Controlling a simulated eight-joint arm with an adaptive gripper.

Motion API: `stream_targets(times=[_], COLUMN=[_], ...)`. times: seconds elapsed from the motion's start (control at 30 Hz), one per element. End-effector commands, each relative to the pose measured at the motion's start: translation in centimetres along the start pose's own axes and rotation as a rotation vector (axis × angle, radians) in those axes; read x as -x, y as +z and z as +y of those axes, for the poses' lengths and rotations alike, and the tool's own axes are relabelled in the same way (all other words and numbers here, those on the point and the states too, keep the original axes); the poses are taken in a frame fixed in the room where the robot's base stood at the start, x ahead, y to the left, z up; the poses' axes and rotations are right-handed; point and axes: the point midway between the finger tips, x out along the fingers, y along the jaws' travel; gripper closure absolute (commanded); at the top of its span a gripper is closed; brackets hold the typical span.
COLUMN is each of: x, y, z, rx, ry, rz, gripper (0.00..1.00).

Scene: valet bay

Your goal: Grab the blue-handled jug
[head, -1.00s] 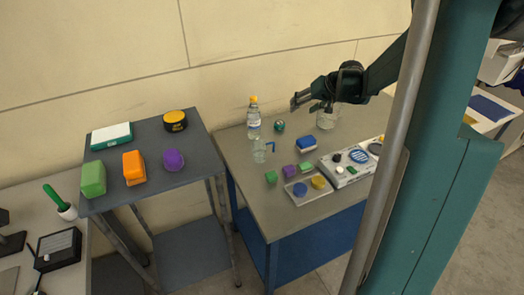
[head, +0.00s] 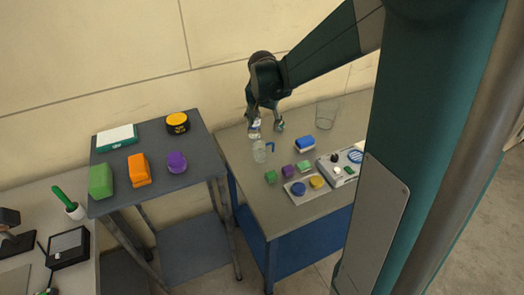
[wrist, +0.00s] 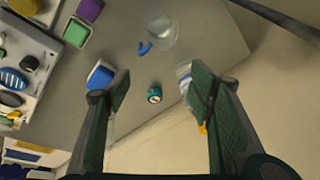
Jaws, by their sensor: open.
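The clear jug with a blue handle (head: 260,152) stands upright on the grey top of the blue-framed table, its handle toward the right. In the wrist view the jug (wrist: 161,31) is at the top centre, with its blue handle (wrist: 144,48) at its lower left. My gripper (head: 266,127) is open and points down, above and behind the jug in the head view. In the wrist view my spread fingers (wrist: 160,88) have nothing held between them, and the jug is beyond their tips.
A bottle (wrist: 184,74) is partly hidden by my right finger. A small teal item (wrist: 154,94) shows between the fingers. A blue-and-white block (wrist: 100,75) is near the left finger. A clear glass container (head: 327,114) stands right of the jug. Coloured blocks (head: 288,172) lie in front.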

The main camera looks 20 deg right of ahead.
Motion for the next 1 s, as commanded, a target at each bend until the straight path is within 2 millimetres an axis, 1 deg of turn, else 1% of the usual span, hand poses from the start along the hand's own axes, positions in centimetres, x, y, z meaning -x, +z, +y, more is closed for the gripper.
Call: stream_targets(times=[0.03, 0.2, 0.5, 0.87, 1.0], x=[0.7, 2.0, 3.9, -1.5, -3.9], y=[0.6, 1.8, 3.2, 4.7, 5.5], z=[-0.4, -1.1, -2.0, -1.4, -1.2], rx=[-0.011, -0.061, -0.128, -0.131, -0.131], ry=[0.016, 0.061, 0.112, 0.113, 0.113], rz=[0.010, 0.042, 0.098, 0.099, 0.098], gripper=[0.47, 0.47, 0.47, 0.47, 0.47])
